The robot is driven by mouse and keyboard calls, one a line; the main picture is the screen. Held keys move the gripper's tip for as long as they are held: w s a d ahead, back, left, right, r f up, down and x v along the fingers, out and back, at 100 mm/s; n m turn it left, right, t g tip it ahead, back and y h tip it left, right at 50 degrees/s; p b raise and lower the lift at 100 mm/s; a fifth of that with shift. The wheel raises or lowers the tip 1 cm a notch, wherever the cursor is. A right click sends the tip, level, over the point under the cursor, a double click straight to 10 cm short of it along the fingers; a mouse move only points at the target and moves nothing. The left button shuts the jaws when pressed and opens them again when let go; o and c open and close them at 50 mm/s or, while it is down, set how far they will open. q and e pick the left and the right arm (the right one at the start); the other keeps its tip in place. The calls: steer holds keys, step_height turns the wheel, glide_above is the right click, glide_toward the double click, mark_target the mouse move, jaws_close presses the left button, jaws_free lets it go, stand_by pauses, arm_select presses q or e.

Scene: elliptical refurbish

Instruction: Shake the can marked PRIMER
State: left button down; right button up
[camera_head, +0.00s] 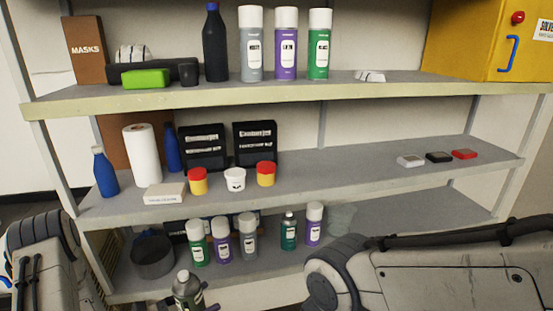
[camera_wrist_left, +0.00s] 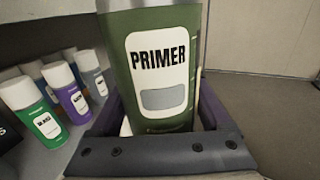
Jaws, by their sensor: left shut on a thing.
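The PRIMER can (camera_wrist_left: 157,62) is in the left wrist view, dark green with a white label that reads PRIMER. My left gripper (camera_wrist_left: 165,125) is shut on it, with the purple-edged jaws on either side of its lower part. In the head view the held can (camera_head: 187,288) shows at the bottom edge, in front of the lowest shelf. Its grey top points up, and its lower part is cut off by the frame. My right arm crosses the lower right of the head view, but its gripper is out of frame.
The lowest shelf holds several spray cans (camera_head: 222,243) and a dark round pot (camera_head: 152,255) near the held can. The middle shelf (camera_head: 330,172) has bottles, a paper roll and tubs. The top shelf holds a green can (camera_head: 318,45) among others. A yellow cabinet (camera_head: 475,40) stands right.

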mark_target(200, 290)
arm_select(q)
step_height(200, 290, up, 5)
steer(key=shift+f, duration=0.15)
step_height(200, 290, down, 7)
steer(key=shift+w+f, duration=0.1)
steer(key=shift+f, duration=0.05)
step_height(200, 290, up, 7)
steer(key=shift+r, duration=0.1)
steer(key=shift+s+f, duration=0.2)
steer(key=shift+f, duration=0.1)
step_height(200, 290, down, 7)
steer(key=shift+w+r, duration=0.1)
steer(key=shift+w, duration=0.05)
steer(key=shift+r, duration=0.1)
